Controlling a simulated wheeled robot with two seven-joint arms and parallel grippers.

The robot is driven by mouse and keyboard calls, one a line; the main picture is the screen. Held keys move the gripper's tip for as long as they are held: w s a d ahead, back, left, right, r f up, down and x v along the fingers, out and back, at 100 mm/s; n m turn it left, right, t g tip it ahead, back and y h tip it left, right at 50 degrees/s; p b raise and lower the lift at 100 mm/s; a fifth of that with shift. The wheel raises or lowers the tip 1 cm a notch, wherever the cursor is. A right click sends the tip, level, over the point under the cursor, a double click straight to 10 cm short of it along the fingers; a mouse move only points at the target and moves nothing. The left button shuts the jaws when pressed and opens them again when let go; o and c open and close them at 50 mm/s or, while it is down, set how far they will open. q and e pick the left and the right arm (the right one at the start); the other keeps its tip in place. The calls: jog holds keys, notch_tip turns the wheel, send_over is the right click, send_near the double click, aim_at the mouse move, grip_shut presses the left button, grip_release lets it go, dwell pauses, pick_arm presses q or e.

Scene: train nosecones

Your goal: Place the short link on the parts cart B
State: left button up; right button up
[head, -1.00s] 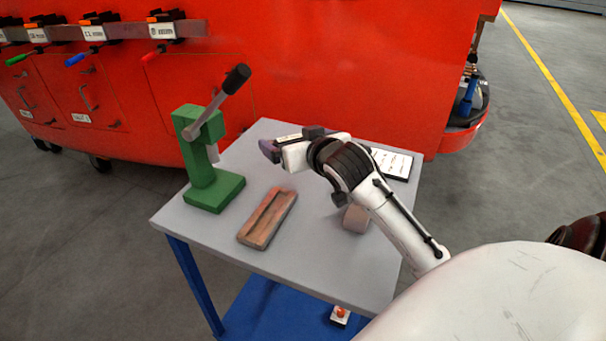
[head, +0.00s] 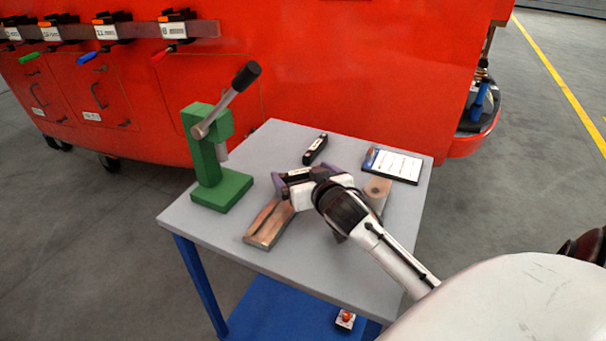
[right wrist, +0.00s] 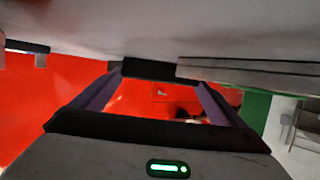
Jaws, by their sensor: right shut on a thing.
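My right gripper (head: 284,181) is above the grey-topped cart (head: 190,222), near the far end of a brown grooved block (head: 268,224). I take this to be parts cart B, though no label is readable. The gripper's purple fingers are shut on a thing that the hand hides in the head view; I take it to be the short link. In the right wrist view a dark piece (right wrist: 149,69) shows between the fingertips (right wrist: 150,78); whether this is the held part is unclear. My left gripper is out of view.
A green lever press (head: 220,180) stands at the cart's left. A red cabinet wall (head: 330,60) stands behind. The front of the top is clear.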

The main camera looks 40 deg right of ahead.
jog(key=o, duration=0.9)
jog(key=shift+f, duration=0.1)
jog(key=shift+o, duration=0.2)
jog(key=shift+s+r, duration=0.2)
jog(key=v, duration=1.1)
jog(key=shift+s+a+r, duration=0.15)
jog(key=shift+s+a, duration=0.1)
jog(key=shift+w, duration=0.1)
